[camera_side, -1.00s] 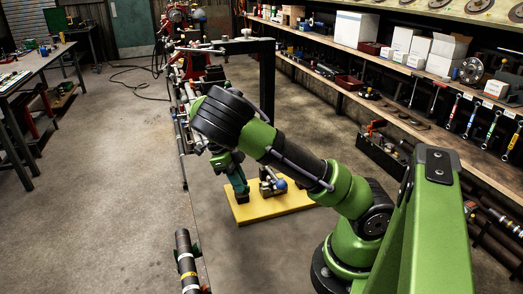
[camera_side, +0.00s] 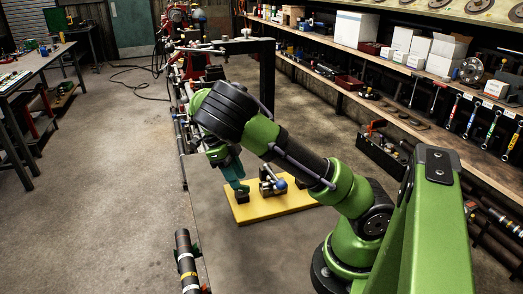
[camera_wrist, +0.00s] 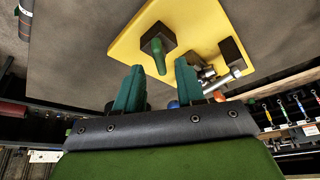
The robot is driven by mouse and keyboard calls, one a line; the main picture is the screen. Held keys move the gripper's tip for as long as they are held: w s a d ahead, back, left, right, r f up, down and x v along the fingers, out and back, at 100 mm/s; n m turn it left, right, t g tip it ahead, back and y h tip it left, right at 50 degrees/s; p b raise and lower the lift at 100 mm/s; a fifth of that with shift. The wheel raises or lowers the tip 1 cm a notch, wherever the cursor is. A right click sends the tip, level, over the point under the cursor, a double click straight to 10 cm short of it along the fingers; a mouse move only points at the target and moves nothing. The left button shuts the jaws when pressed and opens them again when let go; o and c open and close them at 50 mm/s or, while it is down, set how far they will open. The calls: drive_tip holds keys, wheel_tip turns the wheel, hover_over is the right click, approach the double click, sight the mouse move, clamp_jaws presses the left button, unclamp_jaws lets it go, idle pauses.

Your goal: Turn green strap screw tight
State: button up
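The green strap screw (camera_wrist: 153,55) stands out of a dark block (camera_wrist: 145,38) on the yellow board (camera_wrist: 186,17) in the wrist view. My gripper (camera_wrist: 159,75) has two teal fingers spread apart, with nothing visibly held between them. The screw shows in line with the gap between the fingers, just beyond their tips. In the side view my gripper (camera_side: 238,184) points down at the dark block (camera_side: 243,197) at the left end of the yellow board (camera_side: 262,211). The screw itself cannot be made out there.
A metal clamp with a blue ball (camera_side: 281,183) stands on the board close beside my gripper. A black frame post (camera_side: 267,80) rises behind. A loaded shelf (camera_side: 400,75) runs along the right.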

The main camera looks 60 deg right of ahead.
drive_tip(key=d+v, duration=0.1)
drive_tip(key=v, duration=1.3)
drive_tip(key=shift+a+r, duration=0.25)
drive_tip(key=shift+a, duration=0.2)
drive_tip(key=s+a+f+n+t+y, duration=0.2)
drive_tip(key=s+f+n+t, duration=0.25)
drive_tip(key=n, duration=1.35)
drive_tip(key=s+a+r+n+t, duration=0.7)
drive_tip(key=s+a+n, duration=0.4)
drive_tip(key=s+n, duration=0.1)
drive_tip(key=shift+s+a+r+y, duration=0.2)
drive_tip(key=shift+a+r+y, duration=0.05)
drive_tip(key=shift+r+y, duration=0.15)
